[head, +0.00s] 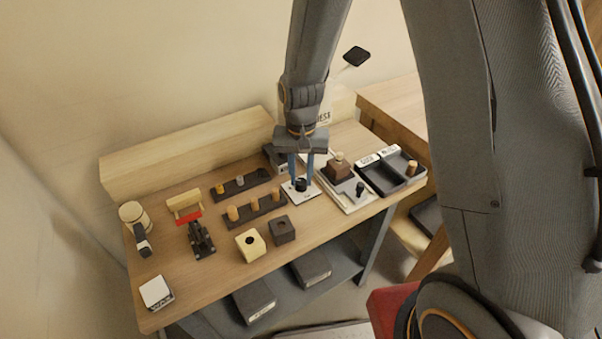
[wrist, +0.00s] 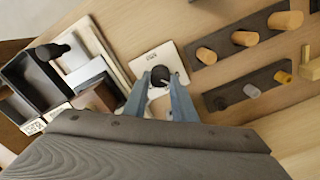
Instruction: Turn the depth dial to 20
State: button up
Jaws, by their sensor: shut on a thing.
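The depth dial is a black round knob (head: 301,185) on a small white plate (head: 289,190) on the bench. In the wrist view the black knob (wrist: 160,74) stands on the white plate (wrist: 143,62), whose printed marks are too small to read. My gripper (head: 301,178) points down over the plate with its two blue fingers on either side of the knob. The wrist view shows my gripper (wrist: 161,84) shut on the knob, with the fingertips at its sides. The dial's present setting cannot be read.
Right of the plate is a pale board with a dark brown block (head: 337,172) and a black knob (head: 360,188). A black divided tray (head: 384,177) is beyond it. Left are two dark peg racks (head: 254,210) and two holed blocks (head: 251,246).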

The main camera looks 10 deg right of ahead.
aim_at(302, 180)
jog(key=m+p, duration=0.1)
jog(key=m, duration=0.3)
jog(key=shift+r, duration=0.1)
jog(key=shift+d+m+p, duration=0.1)
jog(key=shift+m+p, duration=0.4)
jog(key=shift+m, duration=1.3)
jog(key=o, duration=1)
jog(key=shift+o, duration=0.2)
jog(key=shift+r+b, duration=0.9)
jog(key=shift+r, duration=3)
